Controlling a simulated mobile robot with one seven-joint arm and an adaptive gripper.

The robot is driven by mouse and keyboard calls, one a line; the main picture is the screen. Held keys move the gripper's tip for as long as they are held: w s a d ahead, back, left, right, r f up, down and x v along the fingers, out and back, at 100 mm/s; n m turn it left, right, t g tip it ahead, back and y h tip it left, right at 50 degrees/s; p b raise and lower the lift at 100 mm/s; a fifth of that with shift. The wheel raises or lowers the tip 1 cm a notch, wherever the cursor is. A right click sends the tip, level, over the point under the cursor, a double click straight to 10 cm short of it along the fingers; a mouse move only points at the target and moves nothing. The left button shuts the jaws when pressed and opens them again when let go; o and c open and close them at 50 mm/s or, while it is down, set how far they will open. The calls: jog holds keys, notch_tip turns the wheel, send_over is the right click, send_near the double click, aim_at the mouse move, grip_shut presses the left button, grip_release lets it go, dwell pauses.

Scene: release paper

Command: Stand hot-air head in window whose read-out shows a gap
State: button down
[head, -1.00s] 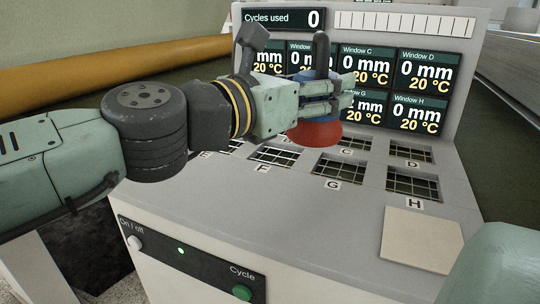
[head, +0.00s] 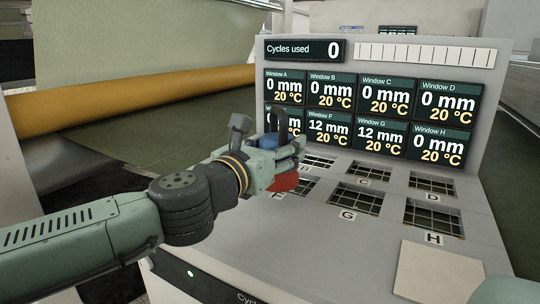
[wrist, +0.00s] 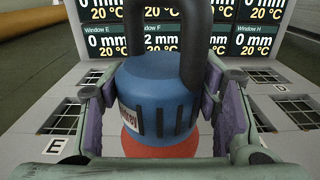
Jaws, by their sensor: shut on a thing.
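My gripper (head: 292,165) is shut on the hot-air head, which has a blue body (wrist: 155,88), a red base (head: 284,183) and a black handle. It is upright above the panel near window F, which it mostly hides. Whether its base touches the panel I cannot tell. The read-outs of window F (head: 329,128) and window G (head: 380,134) show 12 mm. The others show 0 mm; window E's is partly hidden in the head view, but the wrist view shows 0 mm (wrist: 103,42). Window G's grid opening (head: 355,200) is bare.
Bare grid windows H (head: 434,218), D (head: 432,184) and C (head: 375,172) lie to the right. Window E (wrist: 65,117) is bare at left in the wrist view. A beige plate (head: 438,270) lies at front right. The display panel (head: 492,95) rises behind.

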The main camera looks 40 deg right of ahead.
jog(key=shift+w+d+f, duration=0.6)
jog(key=shift+d+f, duration=0.1)
jog(key=shift+d, duration=0.8)
jog(key=shift+w+d+f, duration=0.55)
jog(key=shift+d+f, duration=0.1)
jog(key=shift+d, duration=0.85)
jog(key=shift+w+d+f, duration=0.6)
jog(key=shift+d+f, duration=0.1)
jog(key=shift+d, duration=0.8)
jog(key=shift+f+b, duration=0.2)
jog(key=shift+b, duration=0.1)
jog(key=c, duration=0.6)
grip_release()
jog(key=shift+f, duration=0.1)
jog(key=shift+o, duration=0.2)
jog(key=shift+a+r, duration=0.2)
jog(key=v, duration=1.1)
jog(key=shift+s+a, duration=0.15)
jog(key=shift+a, duration=0.15)
